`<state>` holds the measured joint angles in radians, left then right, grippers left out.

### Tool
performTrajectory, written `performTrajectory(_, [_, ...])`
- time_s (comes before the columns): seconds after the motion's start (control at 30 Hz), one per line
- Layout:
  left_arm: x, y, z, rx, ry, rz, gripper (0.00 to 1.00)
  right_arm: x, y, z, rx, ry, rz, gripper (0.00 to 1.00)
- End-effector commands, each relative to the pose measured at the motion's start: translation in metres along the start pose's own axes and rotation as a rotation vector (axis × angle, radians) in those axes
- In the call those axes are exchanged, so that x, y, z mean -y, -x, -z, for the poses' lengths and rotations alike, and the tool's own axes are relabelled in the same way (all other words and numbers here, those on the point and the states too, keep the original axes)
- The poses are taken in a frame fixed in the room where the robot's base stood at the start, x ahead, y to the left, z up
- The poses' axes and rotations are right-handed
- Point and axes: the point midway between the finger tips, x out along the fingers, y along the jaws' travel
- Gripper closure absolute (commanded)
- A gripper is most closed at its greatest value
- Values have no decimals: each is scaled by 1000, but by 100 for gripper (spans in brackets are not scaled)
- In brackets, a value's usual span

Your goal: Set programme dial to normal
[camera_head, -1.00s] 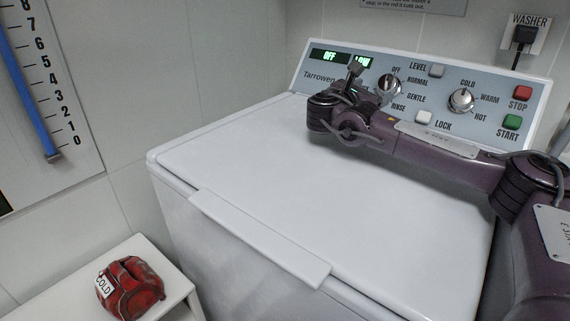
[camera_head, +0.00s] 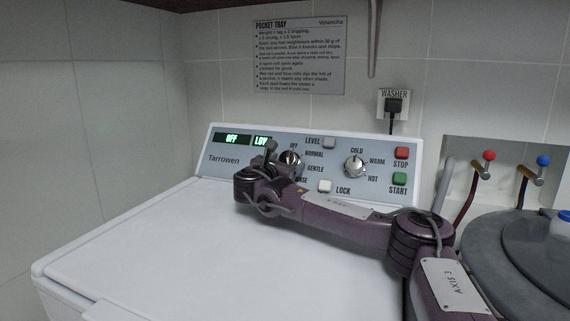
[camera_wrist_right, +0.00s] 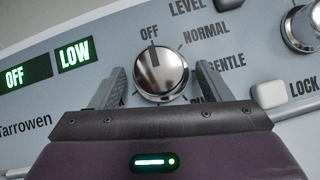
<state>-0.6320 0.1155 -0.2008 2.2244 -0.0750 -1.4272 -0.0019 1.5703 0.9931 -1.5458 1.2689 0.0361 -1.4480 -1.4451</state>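The programme dial (camera_head: 289,160) is a round silver knob on the washer's sloped control panel, with OFF, NORMAL, GENTLE and RINSE printed around it. In the right wrist view the dial (camera_wrist_right: 161,73) has its dark pointer mark up at OFF. The panel display (camera_head: 242,140) reads OFF and LOW. My right gripper (camera_wrist_right: 160,82) is open, one finger on each side of the dial, with gaps visible between fingers and knob. In the head view the right gripper (camera_head: 272,160) is just left of the dial and partly covers it and the RINSE label. My left gripper is not in view.
Right of the dial are the LEVEL button (camera_head: 329,143), LOCK button (camera_head: 324,186), temperature dial (camera_head: 355,166), red STOP (camera_head: 401,153) and green START (camera_head: 399,179). The white washer lid (camera_head: 150,245) is clear. A grey round tub (camera_head: 520,250) and two taps stand at right.

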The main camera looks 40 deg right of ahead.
Motion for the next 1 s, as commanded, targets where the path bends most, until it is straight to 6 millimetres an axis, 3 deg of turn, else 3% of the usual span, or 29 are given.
performTrajectory(0.03, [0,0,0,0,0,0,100,0,0,0,0,0,0,34])
performTrajectory(0.33, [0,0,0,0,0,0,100,0,0,0,0,0,0,73])
performTrajectory(0.67, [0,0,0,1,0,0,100,-1,0,0,2,-40,30,74])
performTrajectory(1.0, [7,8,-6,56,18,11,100,-6,1,-2,13,-231,175,74])
